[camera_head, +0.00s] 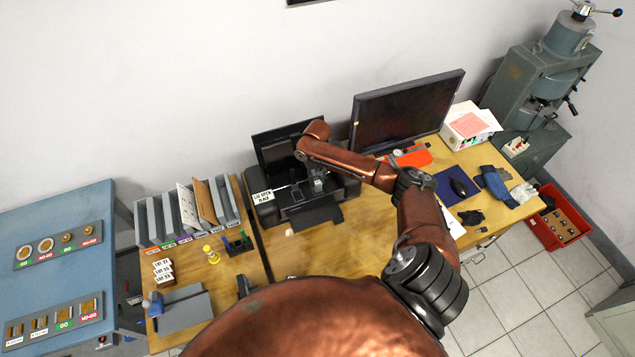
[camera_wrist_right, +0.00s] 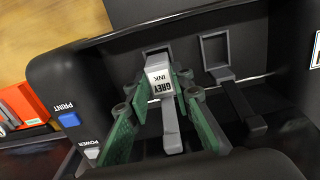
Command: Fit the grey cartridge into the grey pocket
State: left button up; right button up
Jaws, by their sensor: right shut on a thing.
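My right gripper (camera_head: 316,182) is over the open printer. In the wrist view its green fingers (camera_wrist_right: 157,84) are shut on the grey cartridge (camera_wrist_right: 160,80), a small block with a white label reading "GREY INK". The cartridge lies against the near end of a rectangular pocket (camera_wrist_right: 156,50) in the printer's black interior. I cannot tell how much of it, if any, is inside. A grey lever-like strip (camera_wrist_right: 171,140) runs below it. My left gripper is not in view.
The black printer (camera_head: 265,212) has its lid (camera_head: 282,142) raised. A file rack (camera_head: 160,221) stands left, a monitor (camera_head: 407,110) right. PRINT (camera_wrist_right: 69,120) and POWER (camera_wrist_right: 92,152) buttons are on the printer's rim. Its side walls bound the room around the fingers.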

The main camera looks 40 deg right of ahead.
jog(key=shift+f, duration=0.9)
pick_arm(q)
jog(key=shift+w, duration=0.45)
pick_arm(e)
jog(key=shift+f, duration=0.15)
jog(key=o, duration=0.9)
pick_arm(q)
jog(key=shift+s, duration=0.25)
